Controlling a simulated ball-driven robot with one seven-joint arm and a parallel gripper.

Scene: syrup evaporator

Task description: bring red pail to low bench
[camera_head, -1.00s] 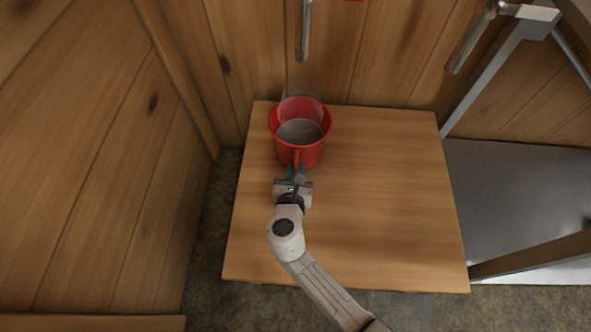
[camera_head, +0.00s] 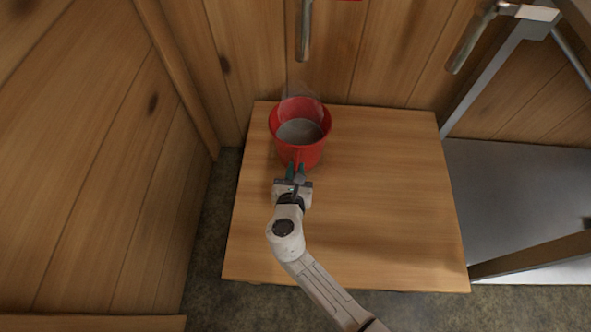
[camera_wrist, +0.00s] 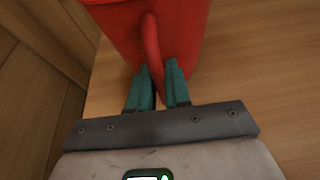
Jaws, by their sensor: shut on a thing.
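The red pail (camera_head: 301,154) stands upright near the back left of a wooden table top (camera_head: 385,220). It holds a greyish liquid, and faint steam rises over it. Its handle faces me. My gripper (camera_head: 296,172) is at the near side of the pail, with its teal fingers on the handle. In the wrist view the fingers of my gripper (camera_wrist: 160,86) are shut on the red handle (camera_wrist: 152,50), one on each side. The wrist view shows only the lower near part of the pail (camera_wrist: 185,28).
A wooden plank wall (camera_head: 380,50) rises right behind the table, and another (camera_head: 90,170) stands to the left. A metal pipe (camera_head: 304,30) hangs above the pail. A grey metal surface (camera_head: 510,200) with a frame lies to the right. The table's right half is clear.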

